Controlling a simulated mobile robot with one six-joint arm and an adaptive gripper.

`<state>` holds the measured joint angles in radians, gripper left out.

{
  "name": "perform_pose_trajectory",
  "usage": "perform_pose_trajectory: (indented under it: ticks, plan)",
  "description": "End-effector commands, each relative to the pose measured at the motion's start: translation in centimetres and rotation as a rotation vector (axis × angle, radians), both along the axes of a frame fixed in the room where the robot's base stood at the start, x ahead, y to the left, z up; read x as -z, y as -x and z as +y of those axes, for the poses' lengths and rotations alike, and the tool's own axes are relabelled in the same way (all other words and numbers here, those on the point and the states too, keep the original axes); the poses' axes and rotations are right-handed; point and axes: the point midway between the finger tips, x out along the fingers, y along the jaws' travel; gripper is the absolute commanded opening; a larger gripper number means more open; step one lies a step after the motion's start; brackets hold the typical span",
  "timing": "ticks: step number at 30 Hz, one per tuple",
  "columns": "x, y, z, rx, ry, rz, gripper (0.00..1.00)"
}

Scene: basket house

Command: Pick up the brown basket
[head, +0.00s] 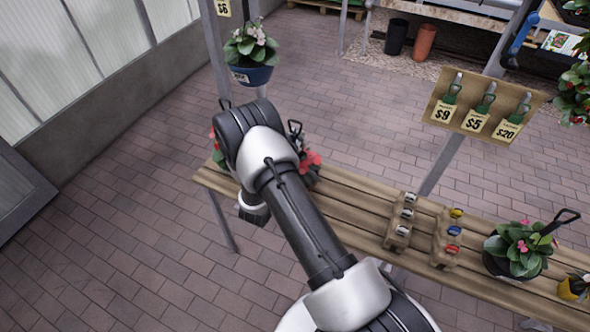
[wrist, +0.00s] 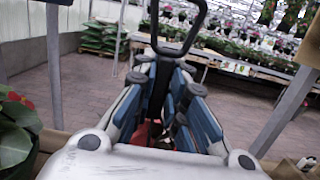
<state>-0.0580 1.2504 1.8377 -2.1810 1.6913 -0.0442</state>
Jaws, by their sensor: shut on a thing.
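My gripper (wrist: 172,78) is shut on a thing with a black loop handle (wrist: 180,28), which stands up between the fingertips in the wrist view. A small reddish-brown patch (wrist: 141,135) shows between the fingers, but the fingers hide most of the held thing. I cannot tell its full shape or colour.
A leafy plant (wrist: 15,135) with a red flower is close on the left in the wrist view. Egg-carton-like trays (head: 399,222) and a potted pink-flowered plant (head: 522,248) stand along the table. A hanging blue pot (head: 252,76) is behind the arm. Brick floor left of the table is clear.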

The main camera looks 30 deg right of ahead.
Motion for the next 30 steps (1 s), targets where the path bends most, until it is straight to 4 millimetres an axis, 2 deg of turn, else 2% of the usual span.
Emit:
perform_pose_trajectory:
  ticks: [8, 14, 24, 30]
  plan:
    - [-1.2, -0.1, 0.0, -0.001, 0.002, -0.007, 0.00]
    - [-3.8, -0.1, 0.0, -0.001, 0.003, -0.009, 0.00]
    - [-12.3, -0.1, 0.0, 0.000, 0.003, -0.011, 0.00]
    - [-16.6, -0.1, 0.0, -0.001, 0.003, -0.010, 0.00]
